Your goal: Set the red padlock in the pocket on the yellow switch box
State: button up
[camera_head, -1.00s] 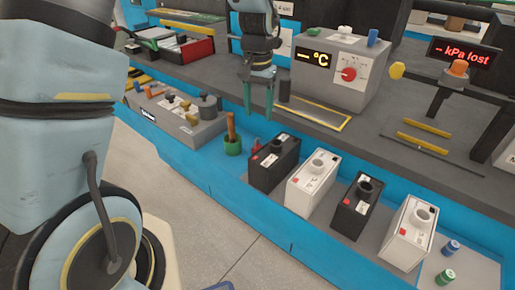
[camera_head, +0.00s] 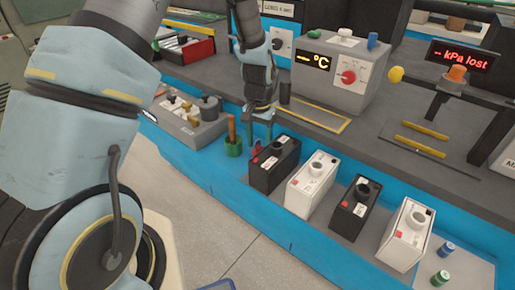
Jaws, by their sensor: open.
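My gripper (camera_head: 259,130) points down, open, its two greenish fingers apart just behind the left black battery and right of the green pot. A small red patch (camera_head: 257,148) shows just below the fingertips, beside that battery; it is too small and partly hidden to tell whether it is the red padlock. I see no clear yellow switch box or pocket in this view. A blue panel with a dial (camera_head: 283,45) stands at the back, partly hidden by my arm.
A row of black and white batteries stands along the front ledge, including a black one (camera_head: 274,165) and a white one (camera_head: 312,185). The green pot (camera_head: 233,146) holds a brown handle. A grey °C meter (camera_head: 340,98) stands behind.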

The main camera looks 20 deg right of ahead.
grip_shut()
dwell(0.5)
